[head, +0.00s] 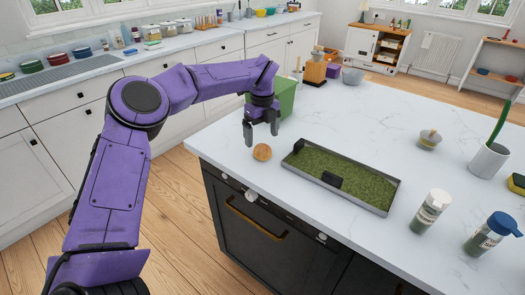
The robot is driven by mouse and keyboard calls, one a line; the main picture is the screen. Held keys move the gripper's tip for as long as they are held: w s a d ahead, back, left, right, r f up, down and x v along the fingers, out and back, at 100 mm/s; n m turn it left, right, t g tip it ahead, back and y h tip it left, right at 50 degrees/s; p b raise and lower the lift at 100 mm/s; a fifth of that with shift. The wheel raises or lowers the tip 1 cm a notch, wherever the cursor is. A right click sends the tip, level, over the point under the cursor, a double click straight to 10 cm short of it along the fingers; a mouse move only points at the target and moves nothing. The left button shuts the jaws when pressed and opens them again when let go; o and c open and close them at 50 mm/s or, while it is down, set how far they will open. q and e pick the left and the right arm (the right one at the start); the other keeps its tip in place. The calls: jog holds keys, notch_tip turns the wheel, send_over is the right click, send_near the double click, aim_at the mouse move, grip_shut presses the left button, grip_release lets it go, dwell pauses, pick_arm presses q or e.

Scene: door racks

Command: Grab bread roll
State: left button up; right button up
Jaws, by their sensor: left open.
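The bread roll (262,152) is a small round tan-brown ball on the white marble island top, close to its front left edge. My left gripper (261,134) is open and empty. It points down just above and behind the roll in the picture, its dark fingers apart. I cannot tell exactly how high the fingertips are over the counter. My right gripper is not in view.
A grey tray with a green mat (345,180) lies right of the roll. A green box (286,98) stands behind my gripper. Two shaker bottles (430,210) (492,233) stand at the front right. The back middle of the island top (370,115) is clear.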

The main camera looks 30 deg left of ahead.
aim_at(262, 145)
pick_arm(q)
notch_tip(262, 145, down, 5)
jog(key=shift+w+f+p, duration=0.1)
jog(key=shift+f+p, duration=0.1)
jog(key=shift+p, duration=0.8)
jog(key=shift+f, duration=0.15)
jog(key=c, duration=1.1)
